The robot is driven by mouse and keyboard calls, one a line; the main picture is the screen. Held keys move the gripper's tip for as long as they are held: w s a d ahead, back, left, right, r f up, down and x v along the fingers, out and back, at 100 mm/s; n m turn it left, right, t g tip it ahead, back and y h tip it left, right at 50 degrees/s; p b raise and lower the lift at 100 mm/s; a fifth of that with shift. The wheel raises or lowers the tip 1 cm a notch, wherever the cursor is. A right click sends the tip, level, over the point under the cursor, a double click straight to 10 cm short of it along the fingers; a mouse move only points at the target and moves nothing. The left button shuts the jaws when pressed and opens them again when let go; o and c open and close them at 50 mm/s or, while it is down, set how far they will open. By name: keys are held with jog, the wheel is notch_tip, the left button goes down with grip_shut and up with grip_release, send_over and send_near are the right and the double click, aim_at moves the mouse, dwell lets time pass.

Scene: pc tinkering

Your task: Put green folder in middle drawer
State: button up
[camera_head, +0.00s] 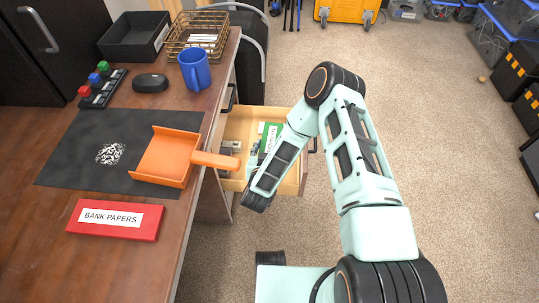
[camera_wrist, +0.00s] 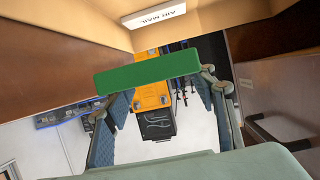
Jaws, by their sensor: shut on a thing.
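The green folder (camera_wrist: 148,72) is held crosswise between the two fingers of my gripper (camera_wrist: 153,80) in the wrist view. In the head view the green folder (camera_head: 269,136) shows partly, with a white label, over the open wooden drawer (camera_head: 236,122) on the right side of the desk. My forearm hides part of the folder and most of the gripper there. I cannot tell whether the folder touches the drawer floor. A white label reading "AIR MAIL" (camera_wrist: 153,15) shows against tan wood in the wrist view.
An orange tray (camera_head: 163,158) lies on the desk, its handle sticking out over the drawer's edge. A red "BANK PAPERS" folder (camera_head: 115,219), blue mug (camera_head: 195,70), black mouse (camera_head: 150,83) and wire basket (camera_head: 197,38) are on the desk. Small grey items (camera_head: 230,148) sit in the drawer.

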jog(key=shift+s+f, duration=0.2)
jog(key=shift+f, duration=0.35)
notch_tip(320, 180, down, 10)
jog(key=b, duration=0.9)
jog(key=shift+f, duration=0.2)
jog(key=o, duration=1.3)
jog(key=shift+r, duration=0.15)
notch_tip(320, 180, up, 10)
jog(key=shift+f, duration=0.1)
